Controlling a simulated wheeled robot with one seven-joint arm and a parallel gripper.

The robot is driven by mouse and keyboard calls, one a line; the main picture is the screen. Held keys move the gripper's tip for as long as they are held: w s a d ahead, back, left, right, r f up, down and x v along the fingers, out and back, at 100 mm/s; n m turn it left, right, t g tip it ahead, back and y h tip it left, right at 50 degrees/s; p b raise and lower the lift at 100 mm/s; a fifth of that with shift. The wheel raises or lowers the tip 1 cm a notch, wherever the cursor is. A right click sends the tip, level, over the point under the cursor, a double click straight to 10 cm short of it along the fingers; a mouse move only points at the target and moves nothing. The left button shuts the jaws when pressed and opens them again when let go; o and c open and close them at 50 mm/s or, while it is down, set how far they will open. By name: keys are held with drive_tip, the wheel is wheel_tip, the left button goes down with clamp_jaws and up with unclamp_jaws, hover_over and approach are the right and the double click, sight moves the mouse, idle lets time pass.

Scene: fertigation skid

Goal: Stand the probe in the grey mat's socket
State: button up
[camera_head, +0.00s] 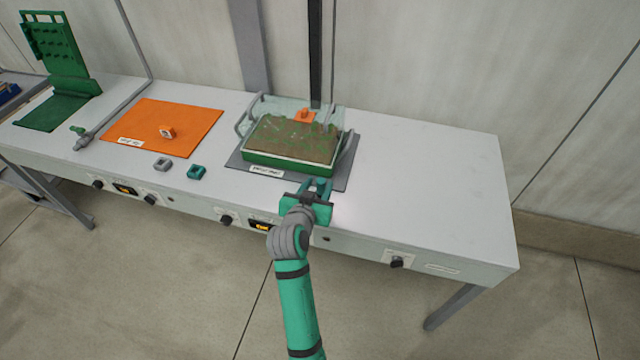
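The grey mat (236,160) lies on the white bench, with a white label on its front edge. A green tray of brown soil with green growth (292,138) covers most of it, so I see no socket there. I cannot pick out the probe with certainty. A small orange block (305,115) shows at the tray's back edge, and what it belongs to is unclear. My gripper (318,184) is in front of the tray, over the mat's front right part. Its two teal fingers point toward the tray, apart, with nothing visible between them.
A grey block (162,164) and a teal block (196,172) lie in front. A green stand (60,50) is far left. The bench's right side is clear.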

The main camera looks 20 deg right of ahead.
drive_tip(key=v, duration=0.9)
drive_tip(key=s+a+f+n+t+y, duration=0.1)
drive_tip(key=s+a+f+n+y, duration=0.1)
drive_tip(key=s+a+f, duration=0.3)
drive_tip(key=s+a+f+n+t+y, duration=0.1)
drive_tip(key=s+a+f+n, duration=0.15)
drive_tip(key=s, duration=0.45)
drive_tip(key=s+a+f+n+y, duration=0.1)
drive_tip(key=s+a+f+y, duration=0.1)
drive_tip(key=s+a+f, duration=0.3)
drive_tip(key=s+r+t+y, duration=0.1)
drive_tip(key=s+r, duration=0.1)
drive_tip(key=s, duration=0.8)
drive_tip(key=s+a+r+n+t+y, duration=0.1)
drive_tip(key=s+r, duration=0.2)
drive_tip(key=s, duration=0.6)
drive_tip(key=shift+s+a+r, duration=0.2)
drive_tip(key=shift+s+r, duration=0.1)
drive_tip(key=shift+s, duration=0.1)
drive_tip(key=shift+w, duration=0.15)
drive_tip(key=shift+c, duration=0.3)
drive_tip(key=shift+c, duration=0.7)
drive_tip(key=shift+a+n, duration=0.1)
drive_tip(key=shift+n, duration=0.15)
